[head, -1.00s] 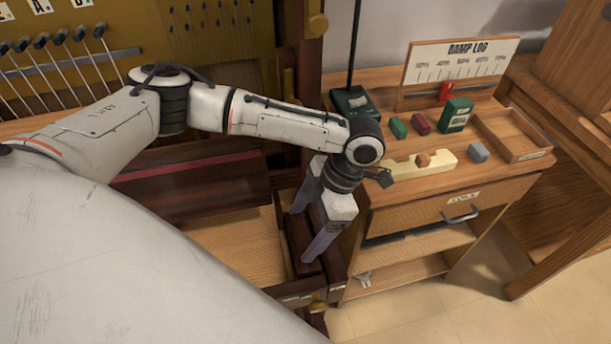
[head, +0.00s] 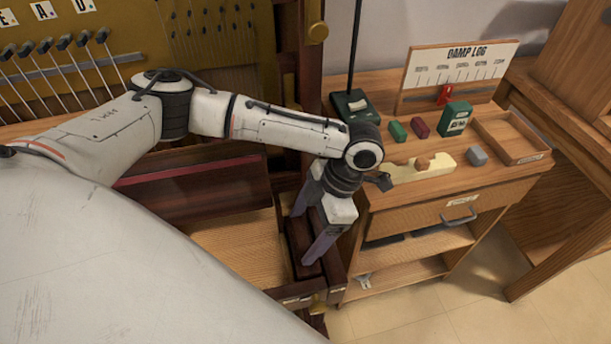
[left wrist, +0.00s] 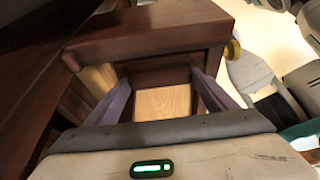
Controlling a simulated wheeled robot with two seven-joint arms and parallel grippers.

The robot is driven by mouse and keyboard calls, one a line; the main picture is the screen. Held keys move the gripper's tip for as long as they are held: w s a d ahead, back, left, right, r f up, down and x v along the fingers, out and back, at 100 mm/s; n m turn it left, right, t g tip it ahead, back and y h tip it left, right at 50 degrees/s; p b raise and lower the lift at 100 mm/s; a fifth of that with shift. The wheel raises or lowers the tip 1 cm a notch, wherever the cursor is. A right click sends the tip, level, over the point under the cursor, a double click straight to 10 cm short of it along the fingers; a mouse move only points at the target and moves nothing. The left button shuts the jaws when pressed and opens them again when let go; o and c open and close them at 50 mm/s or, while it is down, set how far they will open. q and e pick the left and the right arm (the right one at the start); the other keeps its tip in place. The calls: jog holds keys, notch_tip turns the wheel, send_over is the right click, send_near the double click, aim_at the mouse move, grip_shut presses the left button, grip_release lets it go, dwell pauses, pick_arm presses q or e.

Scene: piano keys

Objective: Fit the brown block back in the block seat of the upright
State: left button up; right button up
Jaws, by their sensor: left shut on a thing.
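My left gripper (head: 306,235) points down at the right end of the upright's key bed (head: 240,245). It is shut on the dark brown block (head: 296,240), with one finger at the far side and one at the near side. The block is low among the dark end pieces of the upright; I cannot tell whether it rests fully in its seat, which the block and fingers largely hide. In the left wrist view, the two fingers stand either side of a dark brown face and a light wood patch (left wrist: 163,103). My right gripper is not in view.
A wooden bench (head: 400,205) stands close on the right, with small green, red and grey blocks, a cream notched piece (head: 432,168) and an open tray (head: 512,135). A brass knob (head: 318,303) is near the upright's front corner. Floor is clear at lower right.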

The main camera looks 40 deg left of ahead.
pick_arm(q)
jog(key=o, duration=1.7)
jog(key=shift+c, duration=0.2)
jog(key=v, duration=0.2)
jog(key=shift+w+d+r, duration=0.1)
jog(key=shift+r, duration=0.2)
jog(key=v, duration=0.7)
jog(key=shift+r, duration=0.3)
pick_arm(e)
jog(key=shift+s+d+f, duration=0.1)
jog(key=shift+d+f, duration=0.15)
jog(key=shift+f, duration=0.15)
